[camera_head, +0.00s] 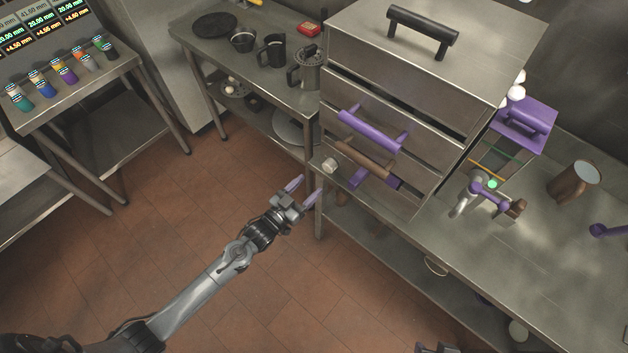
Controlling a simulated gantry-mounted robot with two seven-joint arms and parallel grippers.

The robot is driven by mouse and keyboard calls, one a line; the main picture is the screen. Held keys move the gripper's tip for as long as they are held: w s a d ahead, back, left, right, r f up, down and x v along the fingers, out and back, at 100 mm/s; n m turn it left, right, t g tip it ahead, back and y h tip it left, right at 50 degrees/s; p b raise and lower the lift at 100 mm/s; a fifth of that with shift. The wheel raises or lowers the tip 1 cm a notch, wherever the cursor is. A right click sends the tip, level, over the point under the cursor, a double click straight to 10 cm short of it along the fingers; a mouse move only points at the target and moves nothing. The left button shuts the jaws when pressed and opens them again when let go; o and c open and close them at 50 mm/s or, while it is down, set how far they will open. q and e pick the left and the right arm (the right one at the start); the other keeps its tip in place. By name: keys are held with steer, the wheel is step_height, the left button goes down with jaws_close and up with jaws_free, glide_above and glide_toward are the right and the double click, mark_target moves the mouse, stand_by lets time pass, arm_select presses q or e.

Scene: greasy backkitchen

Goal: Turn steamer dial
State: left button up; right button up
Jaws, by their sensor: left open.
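The steamer (400,93) is a large metal box with stacked drawers on the steel counter. A small pale dial (330,165) sits at the lower left of its front, beside the lowest handles. My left gripper (308,185) has its two purple-tipped fingers spread, with nothing between them. It is below and left of the dial and apart from it in the picture. A dark part at the bottom edge looks like my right gripper (437,348); it is mostly cut off, so its jaws do not show.
Purple (368,131) and brown (364,159) handles stick out of the steamer front near the dial. A counter with a black pan (214,25), mugs and a metal pot (309,70) stands behind. Several spice jars (66,75) stand on the left table. The tiled floor (150,210) is clear.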

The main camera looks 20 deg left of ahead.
mark_target(327, 169)
arm_select(q)
steer(key=b+x, duration=0.2)
steer(key=x, duration=0.2)
steer(key=b+x, duration=0.3)
steer(key=x, duration=0.1)
steer(key=shift+w+d+f, duration=0.15)
steer(key=shift+w+f, duration=0.05)
steer(key=shift+f, duration=0.05)
steer(key=shift+w+r, duration=0.15)
steer(key=shift+r, duration=0.05)
steer(key=shift+c, duration=0.7)
steer(key=c, duration=0.5)
steer(key=shift+o, duration=0.2)
steer(key=m, duration=0.4)
steer(key=shift+m, duration=0.4)
steer(key=m, duration=0.3)
steer(key=shift+r+m, duration=0.1)
steer(key=shift+m, duration=0.3)
steer(key=m, duration=2.7)
steer(key=o, duration=0.8)
